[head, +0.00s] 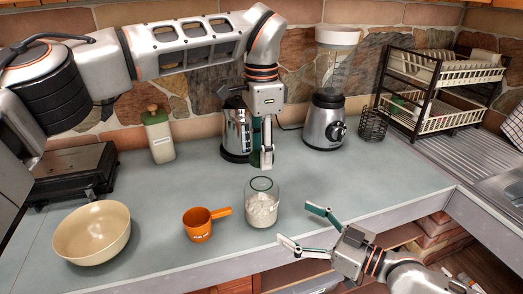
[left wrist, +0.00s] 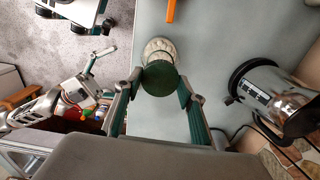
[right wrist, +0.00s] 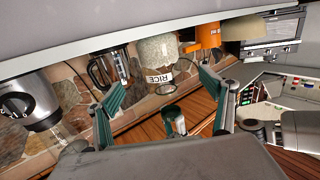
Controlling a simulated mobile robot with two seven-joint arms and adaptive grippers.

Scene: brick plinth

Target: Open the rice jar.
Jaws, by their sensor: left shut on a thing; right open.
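The rice jar (head: 262,211) is clear glass with white rice in it and stands upright near the counter's front edge. Its RICE label shows in the right wrist view (right wrist: 158,75). Its top is an open ring. My left gripper (head: 265,160) points down just above the jar and is shut on the green lid (left wrist: 160,78), which is off the jar with a small gap below. The lid hides part of the jar in the left wrist view. My right gripper (head: 298,225) is open and empty, to the jar's right at the counter's front edge.
An orange measuring cup (head: 198,226) and a cream bowl (head: 92,233) stand left of the jar. Behind are a green-topped canister (head: 159,138), a metal kettle (head: 235,135) and a blender (head: 324,122). A dish rack (head: 440,75) is at the right. The counter (head: 375,185) right of the jar is clear.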

